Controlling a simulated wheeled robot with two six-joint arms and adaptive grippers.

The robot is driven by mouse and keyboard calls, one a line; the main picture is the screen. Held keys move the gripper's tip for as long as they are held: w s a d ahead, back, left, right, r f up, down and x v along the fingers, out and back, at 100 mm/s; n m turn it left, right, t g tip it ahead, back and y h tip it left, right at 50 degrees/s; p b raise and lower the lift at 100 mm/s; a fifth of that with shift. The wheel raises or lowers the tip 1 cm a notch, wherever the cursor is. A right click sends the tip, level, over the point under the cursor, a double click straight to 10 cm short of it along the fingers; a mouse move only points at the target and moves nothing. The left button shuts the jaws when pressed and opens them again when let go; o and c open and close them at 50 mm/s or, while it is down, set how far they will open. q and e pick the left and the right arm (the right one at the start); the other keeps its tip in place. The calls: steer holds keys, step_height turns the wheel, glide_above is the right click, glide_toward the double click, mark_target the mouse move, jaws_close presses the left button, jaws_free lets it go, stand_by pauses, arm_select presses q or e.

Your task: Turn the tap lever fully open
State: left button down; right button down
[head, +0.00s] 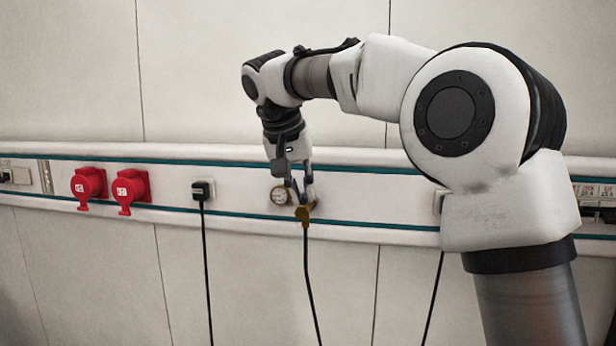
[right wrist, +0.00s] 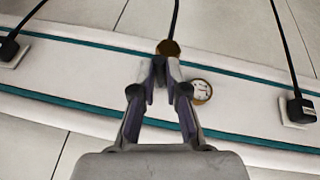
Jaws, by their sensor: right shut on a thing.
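The brass tap (head: 304,214) sits on the white wall rail, with a black hose hanging down from it. My right gripper (head: 302,196) reaches down to it from above, its fingertips at the tap's upper part. In the right wrist view the fingers (right wrist: 166,66) are closed together just at the round brass end of the tap (right wrist: 169,47). They are shut on the tap lever, which is mostly hidden between and behind them, so its angle cannot be read. My left gripper is not in view.
A round gauge (head: 279,195) sits close left of the tap. A black plug (head: 202,190) with a cable and two red sockets (head: 131,188) are further left on the rail. My right arm covers part of the rail at right.

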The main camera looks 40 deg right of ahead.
steer(key=shift+w+a+m+g+p, duration=0.2)
steer(key=shift+w+m+g+p, duration=0.1)
steer(key=shift+m+p, duration=0.4)
steer(key=c, duration=1.2)
jaws_free()
steer(key=shift+w+d+f, duration=0.1)
steer(key=shift+w, duration=0.05)
steer(key=v, duration=1.2)
